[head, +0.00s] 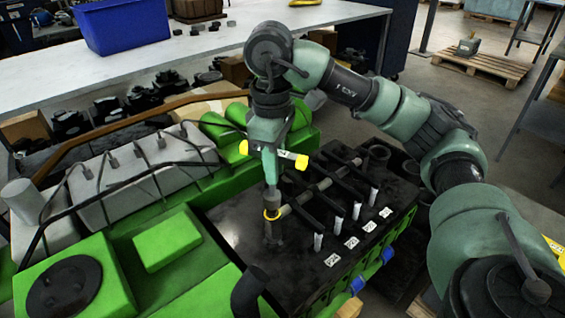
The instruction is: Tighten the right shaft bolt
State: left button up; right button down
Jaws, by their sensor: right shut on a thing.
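My right gripper (269,165) is shut on a tool (287,158) with yellow ends and a pale label; the fingers partly hide it. A grey, socket-like part (272,199) with a yellow ring (271,214) points down below the gripper. It is at the near left end of the grey shaft (316,190) on the black engine top. A grey upright piece (270,236) shows just below the ring. The right shaft bolt cannot be made out clearly, and I cannot tell whether the socket touches it. My left gripper is not in view.
The green engine block (165,238) and a grey cover (140,175) with dark lines lie left of the tool. Several white-tipped upright parts (356,211) stand to the right. A black pipe (248,291) rises in front. A workbench (125,70) with a blue bin (122,25) stands behind.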

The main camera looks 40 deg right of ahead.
jog(key=shift+a+f, duration=0.1)
jog(key=shift+f, duration=0.5)
jog(key=shift+a+r+p, duration=0.1)
jog(key=shift+a+p, duration=0.45)
jog(key=shift+p, duration=0.5)
jog(key=shift+a+g+h, duration=0.25)
jog(key=shift+g+h, duration=0.05)
jog(key=shift+s+d, duration=0.1)
jog(key=shift+d, duration=0.1)
jog(key=shift+s+d, duration=0.1)
jog(key=shift+d, duration=0.05)
